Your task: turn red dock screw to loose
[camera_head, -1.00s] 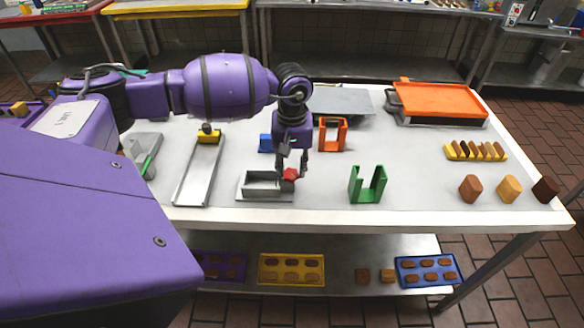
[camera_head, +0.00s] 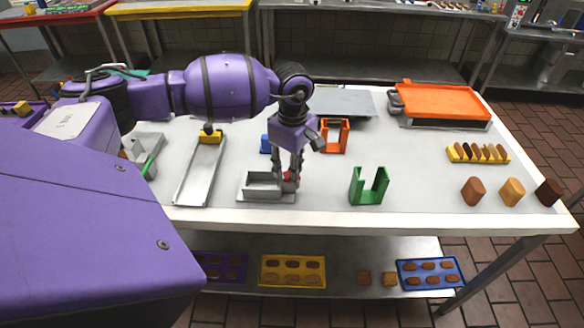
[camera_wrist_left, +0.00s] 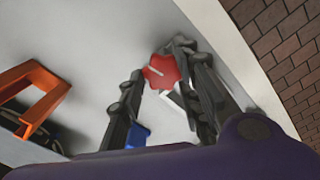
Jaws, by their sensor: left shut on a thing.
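The red dock screw (camera_head: 291,177) is at the right end of the small grey metal dock (camera_head: 262,196), near the front of the table. Only part of it shows in the head view, behind the fingers. In the left wrist view the red knob (camera_wrist_left: 162,71), with a pale line on its top, sits between the fingertips. My left gripper (camera_head: 288,180) points down and is shut on the knob; its fingers also show in the left wrist view (camera_wrist_left: 163,76). My right gripper is in neither view.
A green bracket (camera_head: 368,190) stands right of the dock, and an orange bracket (camera_head: 334,136) behind it. A blue piece (camera_head: 265,144) is just behind the dock. A long metal tray (camera_head: 198,178) lies left. Table surface between the dock and green bracket is clear.

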